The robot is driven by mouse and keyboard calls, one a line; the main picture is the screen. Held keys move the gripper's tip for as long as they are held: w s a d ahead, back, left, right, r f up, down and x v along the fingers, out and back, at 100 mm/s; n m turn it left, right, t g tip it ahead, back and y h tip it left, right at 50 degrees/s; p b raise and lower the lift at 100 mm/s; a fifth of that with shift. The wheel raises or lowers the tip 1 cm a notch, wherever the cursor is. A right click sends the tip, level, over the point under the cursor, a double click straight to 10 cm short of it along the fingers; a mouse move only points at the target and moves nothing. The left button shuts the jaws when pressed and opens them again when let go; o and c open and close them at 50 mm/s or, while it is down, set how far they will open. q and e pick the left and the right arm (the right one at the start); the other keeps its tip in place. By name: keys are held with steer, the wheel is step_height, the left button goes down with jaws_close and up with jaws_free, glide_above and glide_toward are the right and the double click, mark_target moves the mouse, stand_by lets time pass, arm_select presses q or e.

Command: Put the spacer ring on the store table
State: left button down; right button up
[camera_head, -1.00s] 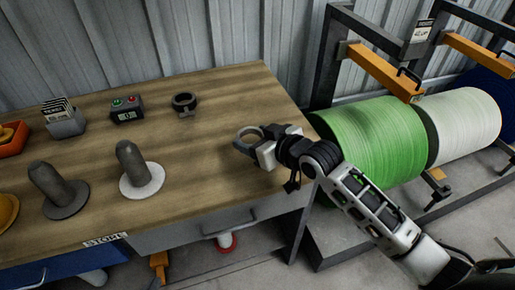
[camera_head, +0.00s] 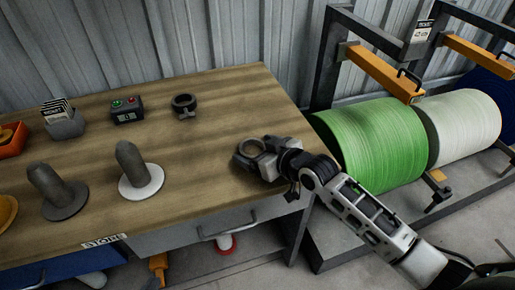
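The store table (camera_head: 205,142) is a wooden-topped bench with a STORE label on its front edge. The grey spacer ring (camera_head: 241,162) is at the right part of the table top. My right gripper (camera_head: 259,164), its arm coming in from the right, is shut on the ring's near right side. The ring is very low over the wood; I cannot tell whether it touches it. The fingers partly hide the ring. My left gripper is not in view.
A dark collar (camera_head: 184,104), a small box with buttons (camera_head: 127,111) and a card holder (camera_head: 64,124) stand at the back. Two posts on round bases, one white (camera_head: 143,190), stand in front. Green (camera_head: 375,145) and white rolls are right of the table.

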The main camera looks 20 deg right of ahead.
steer(key=shift+r, duration=0.15)
steer(key=p+v, duration=0.1)
steer(key=v, duration=1.1)
steer(key=s+f+m+g+h, duration=0.1)
steer(key=s+f+g+h, duration=0.25)
steer(key=s, duration=0.55)
steer(key=s+f+m+g+h, duration=0.2)
steer(key=s+f+g, duration=0.25)
steer(key=s, duration=0.55)
steer(key=w+a+f+t+y, duration=0.3)
steer(key=w+a+f+t, duration=0.2)
steer(key=w+t, duration=0.1)
steer(key=shift+w+a+n, duration=0.2)
steer(key=shift+n, duration=0.2)
